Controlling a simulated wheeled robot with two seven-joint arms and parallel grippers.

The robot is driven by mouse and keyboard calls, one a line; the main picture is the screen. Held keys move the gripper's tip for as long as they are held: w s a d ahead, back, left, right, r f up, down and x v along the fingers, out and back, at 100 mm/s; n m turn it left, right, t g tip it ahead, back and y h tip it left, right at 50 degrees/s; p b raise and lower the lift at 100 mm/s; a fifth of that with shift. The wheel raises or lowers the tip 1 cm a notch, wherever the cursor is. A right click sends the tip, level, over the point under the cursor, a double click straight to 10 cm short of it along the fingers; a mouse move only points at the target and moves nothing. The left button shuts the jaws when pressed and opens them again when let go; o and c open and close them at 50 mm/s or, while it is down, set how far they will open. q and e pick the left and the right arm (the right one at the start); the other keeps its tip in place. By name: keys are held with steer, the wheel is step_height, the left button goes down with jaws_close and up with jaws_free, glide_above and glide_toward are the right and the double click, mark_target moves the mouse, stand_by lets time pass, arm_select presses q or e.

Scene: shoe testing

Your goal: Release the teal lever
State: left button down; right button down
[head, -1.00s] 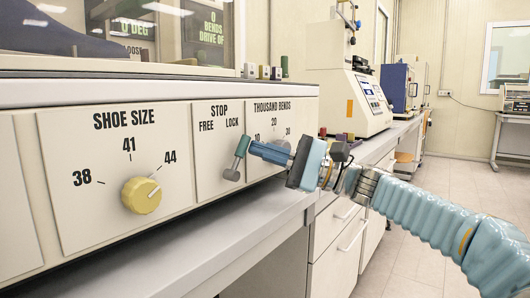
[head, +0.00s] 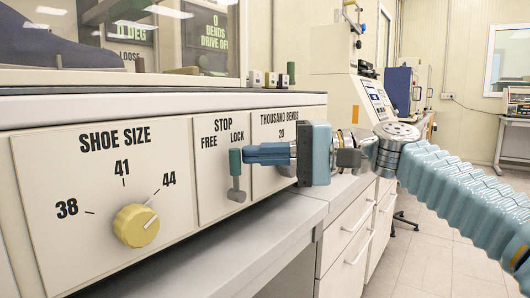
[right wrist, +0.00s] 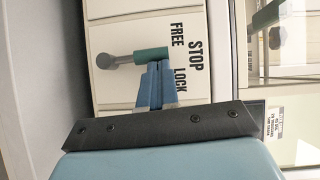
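The teal lever (head: 235,162) stands nearly upright on the STOP panel (head: 211,192), between the FREE and LOCK marks. Its grey lower end (head: 236,196) is below the teal handle. My right gripper (head: 246,153) is at the handle's right side, its blue fingers together and pointing left. In the right wrist view the fingertips (right wrist: 157,64) meet the edge of the teal handle (right wrist: 150,54), with the handle not between them. Whether they touch or sit just short of it is hard to tell. My left gripper is not in view.
A yellow SHOE SIZE knob (head: 136,225) is left of the STOP panel. The THOUSAND BENDS panel (head: 268,180) is partly hidden behind my right gripper. A grey counter edge (head: 270,225) runs below. Small coloured blocks (head: 270,79) stand on the machine's top.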

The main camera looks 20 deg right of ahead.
steer(key=a+n+h, duration=0.1)
steer(key=s+n+h+p, duration=0.1)
steer(key=shift+s+a+r+n, duration=0.15)
steer(key=shift+a+r+n, duration=0.15)
steer(key=shift+a+r, duration=0.1)
steer(key=shift+s+a+n+h, duration=0.4)
steer(key=shift+n+h, duration=0.2)
steer(key=shift+n, duration=0.1)
steer(key=shift+s+a+f, duration=0.1)
steer(key=shift+a, duration=0.1)
steer(key=shift+s+a, duration=0.1)
steer(key=p+v, duration=0.1)
steer(key=v, duration=1.3)
steer(key=shift+f, duration=0.15)
